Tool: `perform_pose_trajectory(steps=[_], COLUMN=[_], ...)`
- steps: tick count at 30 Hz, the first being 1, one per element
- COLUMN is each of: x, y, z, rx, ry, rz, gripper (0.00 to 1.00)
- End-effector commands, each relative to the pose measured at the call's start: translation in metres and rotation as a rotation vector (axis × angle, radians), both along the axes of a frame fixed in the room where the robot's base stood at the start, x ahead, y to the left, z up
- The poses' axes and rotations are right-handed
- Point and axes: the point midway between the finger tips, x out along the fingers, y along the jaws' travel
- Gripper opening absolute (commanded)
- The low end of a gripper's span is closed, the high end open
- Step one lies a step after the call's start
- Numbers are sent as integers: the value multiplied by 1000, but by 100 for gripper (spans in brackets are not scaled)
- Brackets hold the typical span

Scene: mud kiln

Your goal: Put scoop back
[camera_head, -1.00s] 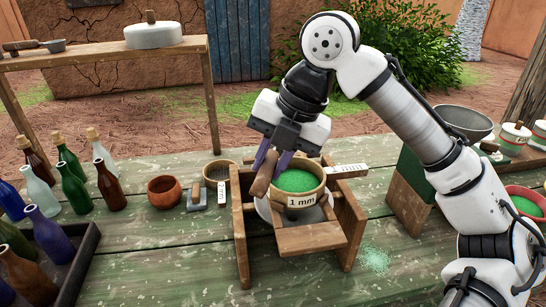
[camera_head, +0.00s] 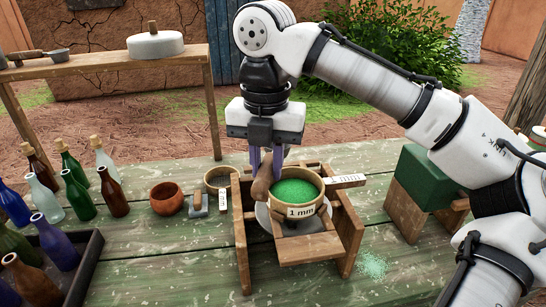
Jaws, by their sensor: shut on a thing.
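My gripper (camera_head: 266,165) points down at the left rim of the round sieve labelled 1 mm (camera_head: 301,211). Its purple fingers are shut on a brown wooden handle (camera_head: 262,187), which appears to be the scoop's. The handle slants beside the sieve's left wall; I cannot tell whether they touch. The scoop's bowl is not clearly visible. The sieve holds green powder (camera_head: 296,191) and sits on a wooden stand (camera_head: 312,247).
A wooden shelf (camera_head: 120,67) at the back left bears a lidded white pot (camera_head: 155,46) and a dark scoop or ladle (camera_head: 57,55). Bottles (camera_head: 77,195) crowd the left. A brown bowl (camera_head: 166,198) and a 2 mm sieve (camera_head: 219,180) stand left of the stand. Green powder (camera_head: 373,264) lies spilled at right.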

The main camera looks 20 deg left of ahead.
Motion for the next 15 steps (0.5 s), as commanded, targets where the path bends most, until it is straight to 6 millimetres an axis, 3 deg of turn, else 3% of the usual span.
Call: perform_pose_trajectory(steps=[9,15], x=[0,0], y=[0,0], z=[-32,-32], rx=[1,1], ry=[0,0], rz=[0,0], gripper=[0,0])
